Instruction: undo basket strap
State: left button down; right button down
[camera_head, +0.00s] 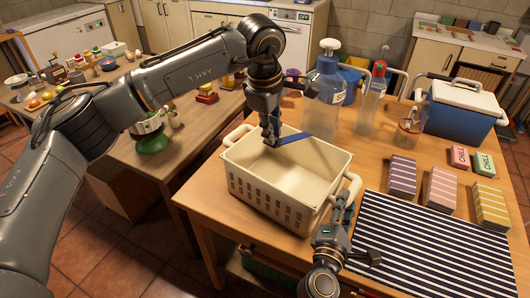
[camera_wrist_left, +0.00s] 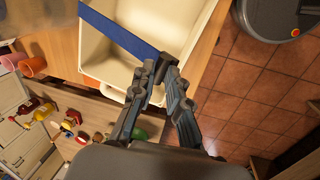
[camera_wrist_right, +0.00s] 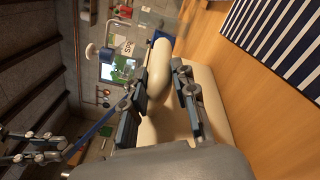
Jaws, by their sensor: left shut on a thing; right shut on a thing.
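The cream basket (camera_head: 246,187) stands on the wooden table, open at the top, with a loop handle at each end. A blue strap (camera_head: 294,137) runs from the basket's far rim to my left gripper (camera_head: 270,140). My left gripper is shut on the strap's end above the basket. The strap (camera_wrist_left: 122,37) and the left gripper (camera_wrist_left: 162,68) also show in the left wrist view. My right gripper (camera_head: 344,203) is shut on the basket's right handle (camera_head: 353,187). In the right wrist view the handle (camera_wrist_right: 158,68) lies between the fingers. The strap's far attachment is not clear.
Clear bottles (camera_head: 322,105) and a blue cooler (camera_head: 459,112) stand behind the basket. A striped mat (camera_head: 430,245) lies to the right, with patterned boxes (camera_head: 402,178) behind it. A second table (camera_head: 190,140) with small items is at left.

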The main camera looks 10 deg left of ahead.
pick_arm(q)
jog(key=w+d+r, duration=0.4)
jog(key=w+r, duration=0.3)
jog(key=w, duration=0.2)
jog(key=shift+d+r, duration=0.2)
jog(key=shift+r, duration=0.2)
jog(key=shift+w+a, duration=0.1)
jog(key=shift+w, duration=0.1)
dwell(0.4)
jog(key=c, duration=1.5)
grip_release()
jog(key=shift+o, duration=0.8)
jog(key=shift+w+f, duration=0.1)
jog(key=shift+w, duration=0.15)
jog(key=shift+d, duration=0.25)
jog(key=shift+s, duration=0.25)
